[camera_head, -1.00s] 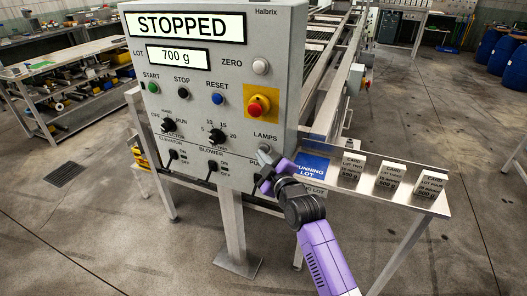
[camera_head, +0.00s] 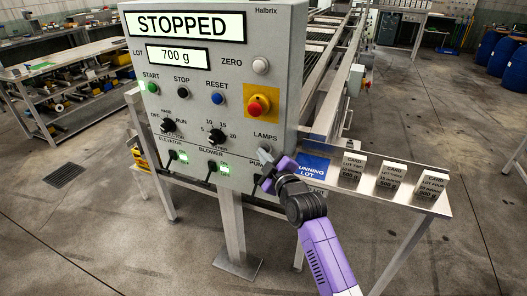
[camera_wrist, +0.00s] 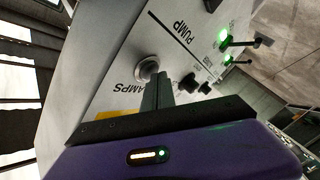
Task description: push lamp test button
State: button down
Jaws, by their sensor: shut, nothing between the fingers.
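The lamp test button is the round grey-metal button under the LAMPS label; it shows in the wrist view (camera_wrist: 147,68), its lower right side partly covered by my fingers. My gripper (camera_head: 264,154) is shut and empty, its tips at this button on the lower right of the grey control panel (camera_head: 240,60). The closed fingers also show in the wrist view (camera_wrist: 158,88). They seem to touch the button. Green lamps glow beside the ELEVATOR switch (camera_head: 173,156) and the BLOWER switch (camera_head: 212,167).
The display (camera_head: 185,26) reads STOPPED and the lot display (camera_head: 178,57) 700 g. A red stop knob on yellow (camera_head: 257,105) sits above the LAMPS label. Right of the panel, a metal shelf (camera_head: 415,203) holds a blue RUNNING LOT plate (camera_head: 313,166) and several cards.

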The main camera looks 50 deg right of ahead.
dwell(0.5)
jog(key=shift+s+a+p, duration=0.3)
jog(key=shift+a+p, duration=0.2)
jog(key=shift+a, duration=0.3)
jog(key=shift+s+a+p, duration=0.3)
jog(key=shift+a+p, duration=0.15)
jog(key=shift+a, duration=0.35)
jog(key=shift+s+a+p, duration=0.25)
jog(key=shift+a+p, duration=0.25)
jog(key=shift+a, duration=0.3)
jog(key=shift+s+a+p, duration=0.3)
jog(key=shift+a+p, duration=0.15)
jog(key=shift+a, duration=0.35)
